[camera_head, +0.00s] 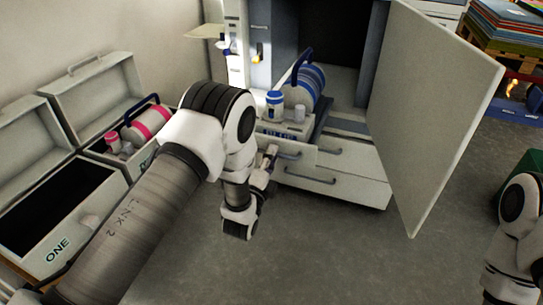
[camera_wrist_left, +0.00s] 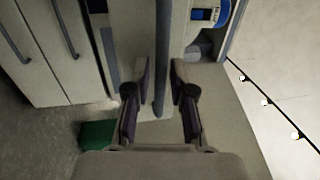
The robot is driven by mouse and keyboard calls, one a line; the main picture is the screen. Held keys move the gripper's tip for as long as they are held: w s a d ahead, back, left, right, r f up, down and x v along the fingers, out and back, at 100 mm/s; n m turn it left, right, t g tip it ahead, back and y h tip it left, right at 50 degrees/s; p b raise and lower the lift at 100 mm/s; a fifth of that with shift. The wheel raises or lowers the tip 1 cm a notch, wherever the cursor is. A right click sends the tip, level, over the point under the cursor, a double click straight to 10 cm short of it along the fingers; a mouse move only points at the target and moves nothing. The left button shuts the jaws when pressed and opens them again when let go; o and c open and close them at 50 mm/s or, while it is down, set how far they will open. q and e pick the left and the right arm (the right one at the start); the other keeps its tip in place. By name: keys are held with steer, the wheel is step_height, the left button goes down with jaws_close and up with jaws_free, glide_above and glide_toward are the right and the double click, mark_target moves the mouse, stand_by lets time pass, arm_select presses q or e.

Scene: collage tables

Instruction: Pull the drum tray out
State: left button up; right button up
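The drum tray (camera_head: 301,158) is a pale drawer-like tray at the cabinet's opening, with a dark bar handle on its front. On it stand a white drum with blue bands (camera_head: 311,86), a blue-and-white jar (camera_head: 274,105) and a small pale cup (camera_head: 299,113). My left gripper (camera_head: 268,163) is at the left part of the tray's front. In the left wrist view the dark handle bar (camera_wrist_left: 161,65) runs between the two fingers of my left gripper (camera_wrist_left: 161,82). The fingers are apart, one on each side of the bar. My right gripper is out of view.
The cabinet door (camera_head: 436,105) stands wide open at the right. Closed drawers (camera_head: 335,184) sit below the tray. An open case with a pink-banded drum (camera_head: 147,124) and another marked ONE (camera_head: 60,240) stand at left. The floor (camera_head: 330,250) in front is clear.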

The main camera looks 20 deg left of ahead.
arm_select(q)
steer(key=shift+s, duration=0.1)
steer(key=s+f, duration=0.1)
steer(key=s, duration=0.6)
steer(key=shift+f, duration=0.2)
steer(key=shift+s+a+f, duration=0.1)
steer(key=shift+a, duration=0.05)
steer(key=s+a+f+n+g+y, duration=0.1)
steer(key=s+a+f+n+g, duration=0.1)
steer(key=s+f+n+g, duration=0.4)
steer(key=s+a+f+n+g, duration=0.25)
steer(key=s+f+g, duration=0.25)
steer(key=s+f, duration=0.6)
steer(key=s+f+n+g, duration=0.3)
steer(key=s+n+g, duration=0.1)
steer(key=s, duration=0.4)
steer(key=s+f+n+g, duration=0.3)
steer(key=s+n+g, duration=0.2)
steer(key=s, duration=0.3)
step_height(320, 180, up, 34)
steer(key=n+p, duration=0.1)
steer(key=p, duration=3.3)
steer(key=shift+d+r+p, duration=0.25)
steer(key=shift+d+p, duration=0.05)
